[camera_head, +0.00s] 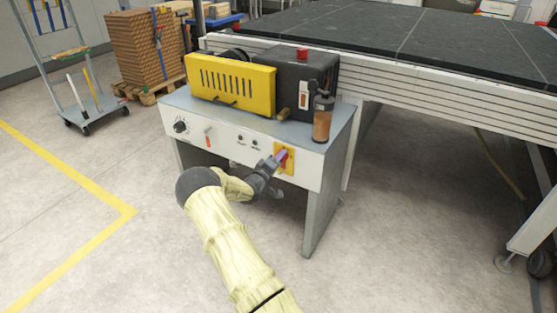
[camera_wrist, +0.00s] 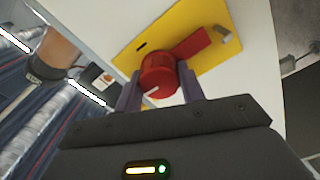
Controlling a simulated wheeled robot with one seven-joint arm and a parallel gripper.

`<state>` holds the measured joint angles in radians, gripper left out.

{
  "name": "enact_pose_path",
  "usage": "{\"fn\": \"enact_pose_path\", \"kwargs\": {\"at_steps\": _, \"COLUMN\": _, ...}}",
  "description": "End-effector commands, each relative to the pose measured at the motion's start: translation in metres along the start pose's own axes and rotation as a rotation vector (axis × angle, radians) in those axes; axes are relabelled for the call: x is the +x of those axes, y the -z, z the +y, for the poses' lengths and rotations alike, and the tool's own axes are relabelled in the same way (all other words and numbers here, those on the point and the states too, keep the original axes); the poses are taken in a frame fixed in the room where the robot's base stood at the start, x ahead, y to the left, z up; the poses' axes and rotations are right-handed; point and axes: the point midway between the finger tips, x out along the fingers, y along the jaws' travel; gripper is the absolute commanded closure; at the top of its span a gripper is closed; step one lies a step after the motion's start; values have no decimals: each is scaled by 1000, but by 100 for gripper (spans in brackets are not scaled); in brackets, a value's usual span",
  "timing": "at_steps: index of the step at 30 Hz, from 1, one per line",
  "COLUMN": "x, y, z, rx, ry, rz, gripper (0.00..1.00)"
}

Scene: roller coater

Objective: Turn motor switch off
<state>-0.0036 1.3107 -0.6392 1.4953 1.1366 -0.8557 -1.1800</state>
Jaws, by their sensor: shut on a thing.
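The motor switch is a red rotary knob (camera_wrist: 158,77) on a yellow plate (camera_wrist: 190,32) in the wrist view. The plate also shows on the machine's white front panel, at its right end, in the head view (camera_head: 290,160). My gripper (camera_wrist: 160,92) has its two purple-grey fingers on either side of the knob and is shut on it. In the head view my gripper (camera_head: 277,159) reaches the plate from the lower left and hides most of the knob. A white mark shows on the knob, and a red flap-like part (camera_wrist: 193,46) lies beside it.
The front panel also carries a black dial (camera_head: 181,126), a small red-handled switch (camera_head: 208,136) and two small buttons. A yellow slotted cover (camera_head: 230,84) and a brown-filled bottle (camera_head: 322,118) stand on top. A long dark-topped table (camera_head: 420,40) is behind.

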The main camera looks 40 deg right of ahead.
Motion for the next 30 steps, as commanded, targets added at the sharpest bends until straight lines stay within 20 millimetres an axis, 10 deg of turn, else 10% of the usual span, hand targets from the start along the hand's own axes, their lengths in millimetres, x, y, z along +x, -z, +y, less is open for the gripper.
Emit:
{"fn": "enact_pose_path", "kwargs": {"at_steps": 1, "x": -1, "y": -1, "z": -2, "rx": -4, "ry": 4, "rz": -1, "gripper": 84}}
{"fn": "enact_pose_path", "kwargs": {"at_steps": 2, "x": -1, "y": -1, "z": -2, "rx": -3, "ry": 4, "rz": -1, "gripper": 55}}
{"fn": "enact_pose_path", "kwargs": {"at_steps": 5, "x": -1, "y": -1, "z": -2, "rx": -3, "ry": 3, "rz": -1, "gripper": 39}}
{"fn": "enact_pose_path", "kwargs": {"at_steps": 17, "x": -7, "y": 1, "z": 0, "rx": -1, "ry": 3, "rz": 1, "gripper": 39}}
{"fn": "enact_pose_path", "kwargs": {"at_steps": 30, "x": -84, "y": 2, "z": 0, "rx": -2, "ry": 5, "rz": 1, "gripper": 39}}
